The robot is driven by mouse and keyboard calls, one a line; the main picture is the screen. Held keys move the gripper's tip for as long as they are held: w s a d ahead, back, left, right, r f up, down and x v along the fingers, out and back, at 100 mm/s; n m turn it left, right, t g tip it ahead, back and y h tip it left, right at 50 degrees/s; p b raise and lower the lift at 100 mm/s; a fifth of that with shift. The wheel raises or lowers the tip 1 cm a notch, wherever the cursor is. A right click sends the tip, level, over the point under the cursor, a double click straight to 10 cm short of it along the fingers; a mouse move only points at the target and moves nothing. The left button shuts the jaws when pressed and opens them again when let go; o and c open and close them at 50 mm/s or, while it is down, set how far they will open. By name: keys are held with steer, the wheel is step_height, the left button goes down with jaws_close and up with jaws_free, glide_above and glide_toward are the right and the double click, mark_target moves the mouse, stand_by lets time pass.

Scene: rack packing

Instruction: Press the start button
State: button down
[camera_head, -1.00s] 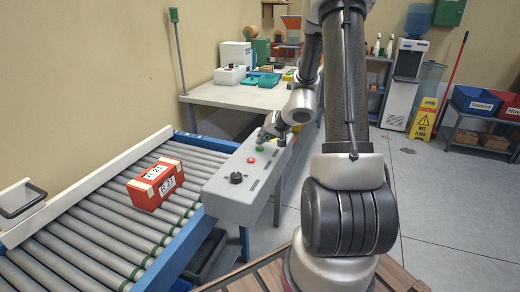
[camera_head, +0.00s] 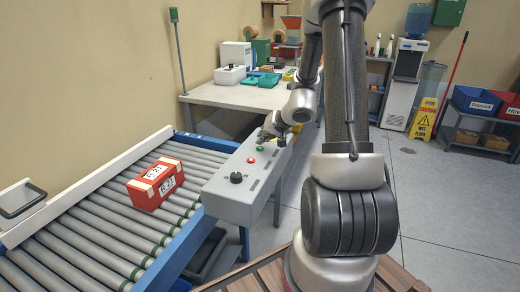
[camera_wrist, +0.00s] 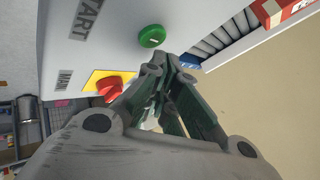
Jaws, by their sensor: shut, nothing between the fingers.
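The green start button (camera_head: 260,149) sits on top of the grey control box (camera_head: 225,196). In the wrist view the green button (camera_wrist: 152,37) is next to the word START, just past my fingertips. My gripper (camera_head: 264,138) is over the far end of the box, close to the green button. In the wrist view my gripper (camera_wrist: 160,62) has its fingers together with nothing between them. A small gap seems to show between fingertips and button, but I cannot tell the height.
A red button (camera_head: 251,160) and a black knob (camera_head: 236,178) are also on the box. A red switch (camera_wrist: 108,89) on a yellow plate marked MAIN lies beside my fingers. A red box (camera_head: 155,187) rests on the roller conveyor (camera_head: 90,232) at left.

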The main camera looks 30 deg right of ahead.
mark_target(262, 147)
steer(key=shift+f, duration=0.1)
steer(key=shift+f, duration=0.35)
steer(key=shift+f, duration=0.35)
stand_by(0.7)
stand_by(0.3)
steer(key=shift+r, duration=0.8)
steer(key=shift+r, duration=2.5)
